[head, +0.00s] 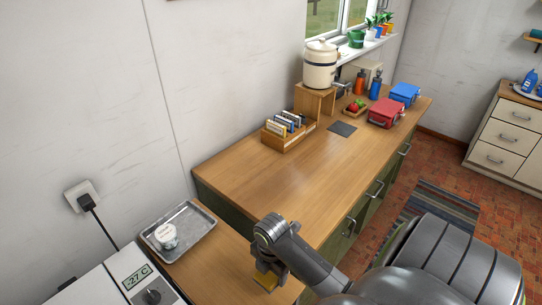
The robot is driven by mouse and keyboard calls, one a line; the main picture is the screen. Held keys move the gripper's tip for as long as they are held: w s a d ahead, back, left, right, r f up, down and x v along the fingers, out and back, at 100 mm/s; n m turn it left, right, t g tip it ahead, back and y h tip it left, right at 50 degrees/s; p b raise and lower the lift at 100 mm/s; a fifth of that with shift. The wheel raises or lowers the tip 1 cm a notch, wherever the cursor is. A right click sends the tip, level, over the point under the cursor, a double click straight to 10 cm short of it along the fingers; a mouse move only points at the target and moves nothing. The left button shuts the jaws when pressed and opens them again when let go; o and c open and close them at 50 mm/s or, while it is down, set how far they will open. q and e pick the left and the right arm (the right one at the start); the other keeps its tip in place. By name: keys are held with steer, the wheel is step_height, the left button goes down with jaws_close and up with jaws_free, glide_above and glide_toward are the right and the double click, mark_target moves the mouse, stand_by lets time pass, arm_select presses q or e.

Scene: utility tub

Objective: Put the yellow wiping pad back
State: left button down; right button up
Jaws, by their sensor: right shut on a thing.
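My wrist and arm hide part of the pad. I cannot tell whether the pad touches the worktop. My left gripper is not in view.
A metal tray (200,220) holding a white round tub (166,236) lies left of my gripper. A device with a "-27 C" display (138,276) stands at the lower left. The long wooden counter (270,185) is clear in front; a wooden box of upright items (285,140) stands farther back.

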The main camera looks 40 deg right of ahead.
mark_target(271, 281)
step_height(271, 281, down, 2)
steer(key=shift+d+f, duration=0.1)
steer(key=shift+f, duration=0.15)
step_height(271, 281, down, 3)
steer(key=shift+r+p, duration=0.1)
steer(key=shift+p, duration=0.35)
steer(key=shift+f, duration=0.5)
steer(key=shift+f, duration=0.15)
steer(key=o, duration=0.9)
steer(key=shift+o, duration=0.2)
step_height(271, 281, up, 11)
steer(key=shift+w+b, duration=0.1)
steer(key=shift+b, duration=1)
steer(key=shift+r, duration=0.7)
